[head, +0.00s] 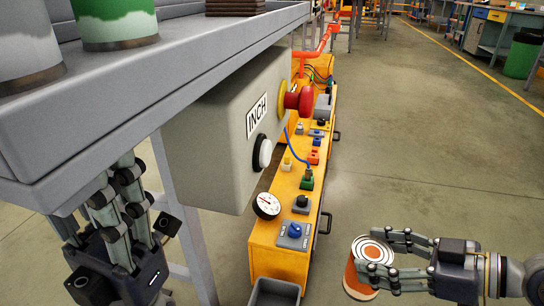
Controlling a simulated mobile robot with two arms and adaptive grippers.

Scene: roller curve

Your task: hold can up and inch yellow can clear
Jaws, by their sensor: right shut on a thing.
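My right gripper (393,258) is shut on an orange-red can (356,276) with a white, ringed end. It holds the can above the floor at the lower right. My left gripper (115,195) is at the lower left, fingers upward, by the grey table's underside; its fingertips are partly hidden, so I cannot tell whether it is open. A grey box (212,140) labelled INCH (257,115) is fixed by the table edge. It bears a white button (263,151) and a red mushroom button (299,99) on a yellow collar. No yellow can is clearly visible.
A green-and-white can (117,22) and a grey can (26,45) stand on the grey table (190,60). A yellow cart (270,230) with a gauge (266,205) and several coloured fittings stands beyond the box.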

